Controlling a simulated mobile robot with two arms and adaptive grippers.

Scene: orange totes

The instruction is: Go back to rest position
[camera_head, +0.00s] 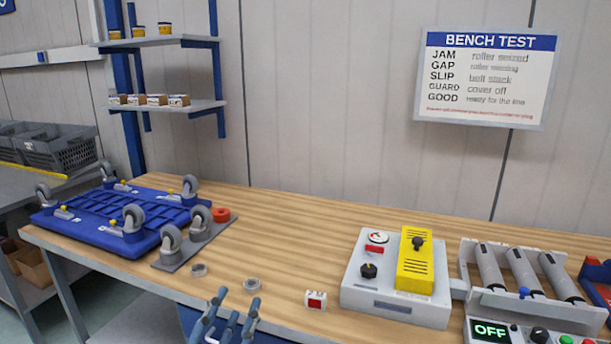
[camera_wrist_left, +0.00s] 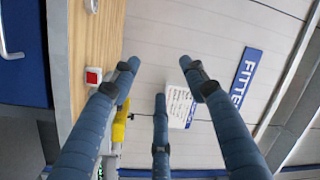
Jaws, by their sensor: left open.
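My left gripper (camera_head: 229,318) shows at the bottom of the head view, at the front edge of the wooden bench. Its blue-grey fingers are spread, with nothing between them. In the left wrist view the three fingers of my left gripper (camera_wrist_left: 160,95) are also apart and empty, with the bench and wall beyond them. A small white block with a red face (camera_head: 316,300) lies on the bench to the right of the gripper, apart from it. It also shows in the left wrist view. My right gripper is in neither view.
On the bench (camera_head: 290,240) stand a blue wheeled frame (camera_head: 110,222), a grey box with a yellow cover (camera_head: 395,305) and a roller unit (camera_head: 520,285). Two small grey rings (camera_head: 253,285) lie near the front. A "BENCH TEST" sign (camera_head: 487,78) hangs on the wall. The bench middle is clear.

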